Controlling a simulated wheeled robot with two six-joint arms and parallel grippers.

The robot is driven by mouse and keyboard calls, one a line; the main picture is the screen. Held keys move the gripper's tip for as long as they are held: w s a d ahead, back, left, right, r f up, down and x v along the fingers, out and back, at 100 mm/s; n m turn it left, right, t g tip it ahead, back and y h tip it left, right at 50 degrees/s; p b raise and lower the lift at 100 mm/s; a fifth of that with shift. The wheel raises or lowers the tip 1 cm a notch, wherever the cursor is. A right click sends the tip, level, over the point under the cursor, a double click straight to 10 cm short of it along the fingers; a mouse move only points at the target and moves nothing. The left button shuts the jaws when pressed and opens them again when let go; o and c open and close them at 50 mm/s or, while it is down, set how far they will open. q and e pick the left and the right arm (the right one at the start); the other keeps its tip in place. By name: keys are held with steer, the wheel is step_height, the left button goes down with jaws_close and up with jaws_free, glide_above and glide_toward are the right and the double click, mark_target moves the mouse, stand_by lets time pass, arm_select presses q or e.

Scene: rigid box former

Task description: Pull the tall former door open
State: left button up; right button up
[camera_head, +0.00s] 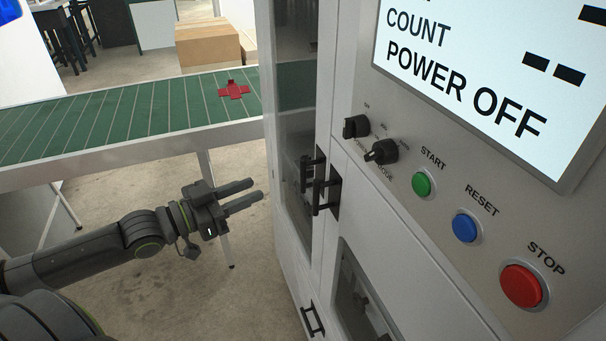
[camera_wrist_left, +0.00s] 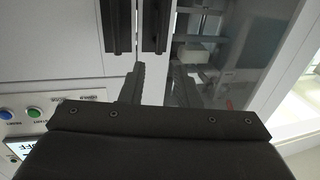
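The tall former door (camera_head: 323,90) is a narrow white frame around a dark glass pane, and it looks closed. Its black bar handle (camera_head: 307,173) sits beside a second black handle (camera_head: 326,196) on the neighbouring white panel. My left gripper (camera_head: 256,189) is open and empty, left of the door and apart from the handles, its fingers pointing toward the door. In the left wrist view the open fingers (camera_wrist_left: 158,84) show below the two upright handles; the one nearer the glass is the door handle (camera_wrist_left: 155,26). My right gripper is not in view.
A control panel with a green START (camera_head: 422,184), blue RESET (camera_head: 466,227) and red STOP button (camera_head: 523,287) is at right; the screen reads POWER OFF. A green conveyor (camera_head: 120,118) with a red flat piece (camera_head: 233,90) stands behind my left arm. A lower handle (camera_head: 313,320) is near the bottom.

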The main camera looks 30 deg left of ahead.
arm_select(q)
steer(key=b, duration=0.3)
glide_toward(301, 170)
steer(key=w, duration=0.2)
steer(key=shift+d+x, duration=0.2)
steer(key=shift+x, duration=2.05)
steer(key=shift+d+x, duration=0.15)
steer(key=shift+x, duration=2.1)
steer(key=shift+s, duration=0.25)
jaws_close()
